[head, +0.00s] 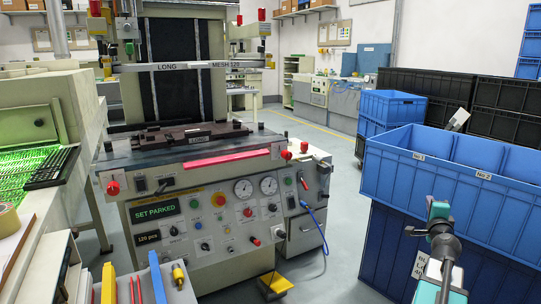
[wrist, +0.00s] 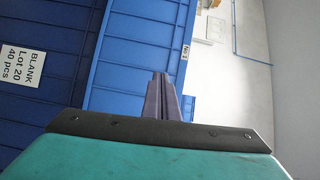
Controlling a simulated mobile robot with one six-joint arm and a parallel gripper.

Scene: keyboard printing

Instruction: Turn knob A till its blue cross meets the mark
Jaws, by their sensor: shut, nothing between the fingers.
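The printing machine's cream control panel (head: 205,225) faces me at the centre-left of the head view. My gripper (head: 438,205) is at the right, in front of the blue crates and well apart from the panel. In the wrist view my gripper's grey-purple fingers (wrist: 163,80) are together and empty. The panel is not in the wrist view.
Blue crates (head: 388,184) stand at the right, with black crates (head: 424,86) behind. A yellow pedal (head: 275,284) lies on the floor before the machine. A bench with a green grid (head: 35,172) is at the left.

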